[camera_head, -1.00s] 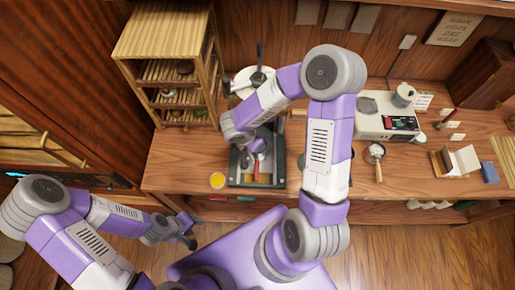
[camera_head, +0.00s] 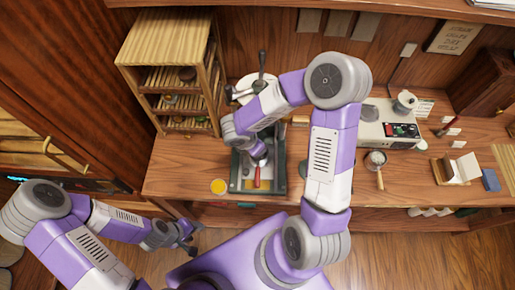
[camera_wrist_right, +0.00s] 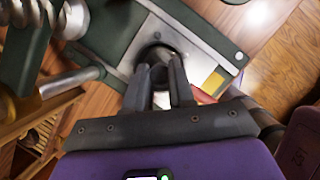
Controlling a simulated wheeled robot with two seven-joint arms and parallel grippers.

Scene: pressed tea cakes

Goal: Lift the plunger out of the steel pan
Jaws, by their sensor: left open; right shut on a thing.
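My right gripper (camera_wrist_right: 160,92) points down at a round dark opening with a bright steel rim (camera_wrist_right: 165,46), which looks like the steel pan, in a pale metal plate. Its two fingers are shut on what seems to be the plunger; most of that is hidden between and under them. In the head view my right gripper (camera_head: 258,160) is over the dark green press frame (camera_head: 281,172), and my wrist covers the pan. I cannot tell how far the plunger is out. My left gripper (camera_head: 190,241) is open and empty, low in front of the counter.
A red-handled tool (camera_head: 257,177) lies in the press frame. A wooden shelf rack (camera_head: 165,45) stands behind left, a scale-like device (camera_head: 385,130) to the right. The counter front between press and ladle (camera_head: 379,178) is partly clear.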

